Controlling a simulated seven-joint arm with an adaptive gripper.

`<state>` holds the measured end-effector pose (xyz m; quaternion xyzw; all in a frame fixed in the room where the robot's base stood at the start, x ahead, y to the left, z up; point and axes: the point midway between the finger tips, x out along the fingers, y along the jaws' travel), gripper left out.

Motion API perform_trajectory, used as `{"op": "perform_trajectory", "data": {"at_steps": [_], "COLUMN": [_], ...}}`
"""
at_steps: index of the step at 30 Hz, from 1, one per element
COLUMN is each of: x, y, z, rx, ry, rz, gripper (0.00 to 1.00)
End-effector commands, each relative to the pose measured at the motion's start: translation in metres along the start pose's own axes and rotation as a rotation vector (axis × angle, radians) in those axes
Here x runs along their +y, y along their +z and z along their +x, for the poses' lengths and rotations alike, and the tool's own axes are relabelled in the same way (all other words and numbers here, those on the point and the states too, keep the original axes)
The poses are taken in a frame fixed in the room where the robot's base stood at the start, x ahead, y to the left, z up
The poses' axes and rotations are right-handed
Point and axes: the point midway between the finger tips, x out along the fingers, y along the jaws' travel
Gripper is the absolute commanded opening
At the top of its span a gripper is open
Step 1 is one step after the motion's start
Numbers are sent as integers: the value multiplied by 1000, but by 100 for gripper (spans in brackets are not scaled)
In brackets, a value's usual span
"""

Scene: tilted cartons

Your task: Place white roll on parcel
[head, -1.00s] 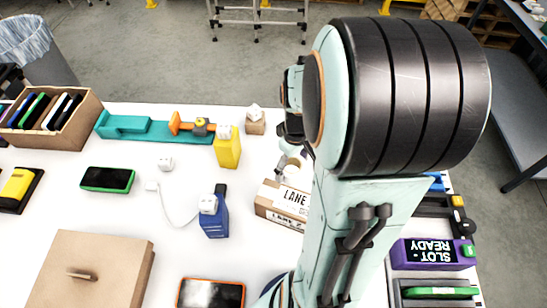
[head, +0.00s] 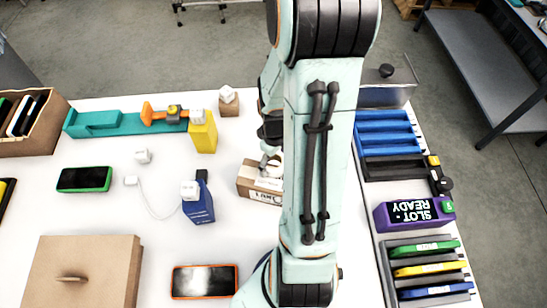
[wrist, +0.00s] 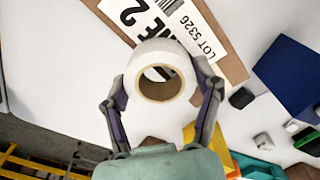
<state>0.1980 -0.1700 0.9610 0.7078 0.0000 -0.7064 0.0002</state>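The white roll (wrist: 163,58), with a brown core, sits between the two fingers of my gripper (wrist: 160,80) in the wrist view. The finger pads lie against its sides. In the head view the roll (head: 275,163) shows partly at the parcel's far edge, beside my arm. The parcel (head: 250,186) is a brown carton with a white printed label, tilted on the table, its right part hidden by my arm. In the wrist view the roll overlaps the near edge of the parcel (wrist: 228,62). I cannot tell whether they touch. My fingers are mostly hidden in the head view.
A blue block (head: 199,207) with a white cube on top stands left of the parcel. A yellow block (head: 204,135) and a teal holder (head: 98,122) stand farther back. A purple slot display (head: 408,212) and racks are on the right. White table is clear in front of the parcel.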

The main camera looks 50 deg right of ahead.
Motion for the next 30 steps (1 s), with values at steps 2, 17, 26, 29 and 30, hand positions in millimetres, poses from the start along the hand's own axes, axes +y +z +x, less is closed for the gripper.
{"op": "perform_trajectory", "data": {"at_steps": [2,17,26,29,30], "x": [0,1,1,1,0], "y": [0,-1,-1,-1,-1], "z": [0,-18,-86,-104,-109], "rx": [0,3,5,4,3], "ry": [0,4,6,4,3], "rz": [0,0,0,-1,-1], "gripper": [90,90,90,90,90]}}
